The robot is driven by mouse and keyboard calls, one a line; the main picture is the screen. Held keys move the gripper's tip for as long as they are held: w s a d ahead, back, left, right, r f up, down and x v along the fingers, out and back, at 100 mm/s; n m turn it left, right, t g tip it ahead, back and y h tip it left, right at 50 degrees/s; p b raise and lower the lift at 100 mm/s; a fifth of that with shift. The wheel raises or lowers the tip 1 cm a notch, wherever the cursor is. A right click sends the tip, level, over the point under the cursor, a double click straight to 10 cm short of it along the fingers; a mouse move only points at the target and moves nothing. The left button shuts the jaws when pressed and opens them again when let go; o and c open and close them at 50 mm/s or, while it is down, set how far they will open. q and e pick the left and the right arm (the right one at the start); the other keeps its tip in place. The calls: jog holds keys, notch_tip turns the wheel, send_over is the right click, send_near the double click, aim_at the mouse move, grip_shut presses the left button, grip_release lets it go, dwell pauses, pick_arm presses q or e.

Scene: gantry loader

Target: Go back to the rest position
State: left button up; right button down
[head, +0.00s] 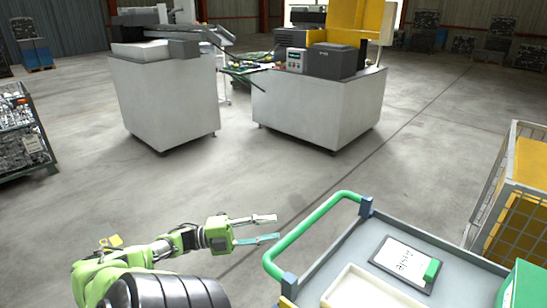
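My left gripper (277,228) is in the head view at the lower middle, with its arm coming in from the lower left. Its two fingers are spread apart and nothing is between them. It is over the floor, just left of the green handle (308,232) of a grey cart. My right gripper is not in the picture.
The grey cart (459,274) at the lower right carries a cream tray (365,290) and a labelled board (392,258). A yellow-sided wire cage (516,190) stands beyond it. Two grey machine cabinets (165,105) (300,108) stand ahead. Open concrete floor lies between.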

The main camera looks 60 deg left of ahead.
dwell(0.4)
pick_arm(q)
jog(key=s+d+f+n+g+y, duration=0.1)
jog(key=s+f+n+g+y, duration=0.25)
jog(key=f, duration=0.85)
jog(key=s+d+f+n+y, duration=0.15)
jog(key=f+n+y, duration=0.35)
jog(key=f, duration=0.6)
jog(key=s+d+f+n+g+y, duration=0.1)
jog(key=s+f+n+g+y, duration=0.15)
jog(key=f+n, duration=0.65)
jog(key=s+d+f+g, duration=0.3)
jog(key=s+d+f, duration=0.2)
jog(key=d+f, duration=0.3)
jog(key=s+d+f+g, duration=0.3)
jog(key=s+d+f, duration=0.3)
jog(key=f, duration=0.5)
jog(key=s+d+f+n+g+h, duration=0.1)
jog(key=s+d, duration=0.3)
jog(key=d, duration=0.4)
jog(key=s+d+f+n+g+h, duration=0.1)
jog(key=s+d+f+g, duration=0.2)
jog(key=d, duration=0.5)
jog(key=shift+s+d+f, duration=0.3)
jog(key=shift+s+f, duration=0.25)
jog(key=shift+s, duration=0.2)
